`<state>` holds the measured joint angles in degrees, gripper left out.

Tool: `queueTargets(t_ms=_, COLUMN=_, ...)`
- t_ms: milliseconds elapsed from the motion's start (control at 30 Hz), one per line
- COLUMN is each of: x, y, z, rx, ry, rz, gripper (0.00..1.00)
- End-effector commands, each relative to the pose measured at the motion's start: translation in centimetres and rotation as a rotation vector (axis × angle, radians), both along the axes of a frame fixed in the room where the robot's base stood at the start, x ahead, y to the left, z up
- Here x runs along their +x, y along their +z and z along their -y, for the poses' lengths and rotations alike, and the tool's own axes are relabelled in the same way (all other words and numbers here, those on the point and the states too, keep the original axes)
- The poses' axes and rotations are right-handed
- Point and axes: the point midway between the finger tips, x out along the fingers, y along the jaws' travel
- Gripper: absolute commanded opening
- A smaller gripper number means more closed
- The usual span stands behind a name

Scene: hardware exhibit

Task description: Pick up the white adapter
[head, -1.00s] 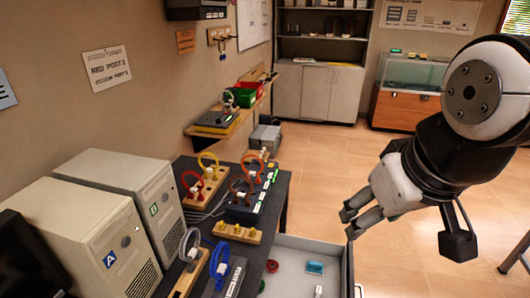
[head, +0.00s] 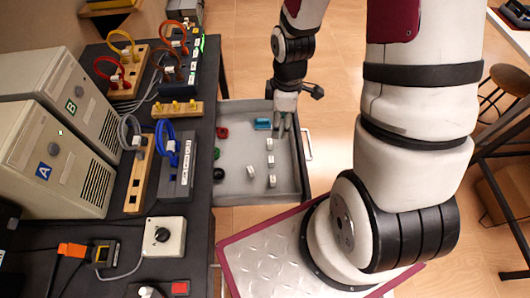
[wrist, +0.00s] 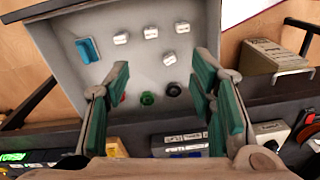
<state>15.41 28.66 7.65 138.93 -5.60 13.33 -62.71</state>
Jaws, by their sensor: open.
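Several small white blocks, any of which could be the white adapter, lie apart in the open grey drawer (head: 235,187). In the head view one is nearest my gripper (head: 270,144), one just below it (head: 271,160), one to the left (head: 250,172) and one lowest (head: 272,181). The wrist view shows three in a row (wrist: 121,38) (wrist: 150,32) (wrist: 182,27) and one below the row (wrist: 170,58). My gripper (head: 281,131) is open and empty, above the drawer's far right part. Its fingers in the wrist view (wrist: 162,78) frame the drawer floor without touching a block.
The drawer also holds a blue piece (head: 263,123), a red piece (head: 222,132), a green piece (head: 217,153) and a black round piece (head: 218,173). The dark desk (head: 115,215) on the left carries computer towers (head: 60,155), cable racks and a control box (head: 161,236).

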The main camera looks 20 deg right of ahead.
Motion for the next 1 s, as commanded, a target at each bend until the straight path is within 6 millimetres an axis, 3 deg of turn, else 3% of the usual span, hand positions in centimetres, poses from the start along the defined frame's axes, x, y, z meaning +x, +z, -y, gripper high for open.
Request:
queueTargets(t_ms=33, x=-0.5, y=-2.2, z=-0.2, rx=0.018, ry=0.036, rz=-0.027, gripper=0.50)
queueTargets(t_ms=100, x=-1.1, y=-4.5, z=-0.4, rx=0.041, ry=0.092, rz=-0.047, gripper=0.50)
queueTargets(t_ms=233, x=-2.1, y=-7.8, z=-0.9, rx=0.077, ry=0.173, rz=-0.069, gripper=0.50)
queueTargets(t_ms=567, x=-3.1, y=-11.1, z=-1.6, rx=0.107, ry=0.233, rz=-0.082, gripper=0.50)
queueTargets(t_ms=1000, x=-3.8, y=-17.3, z=-2.5, rx=0.107, ry=0.232, rz=-0.082, gripper=0.50)
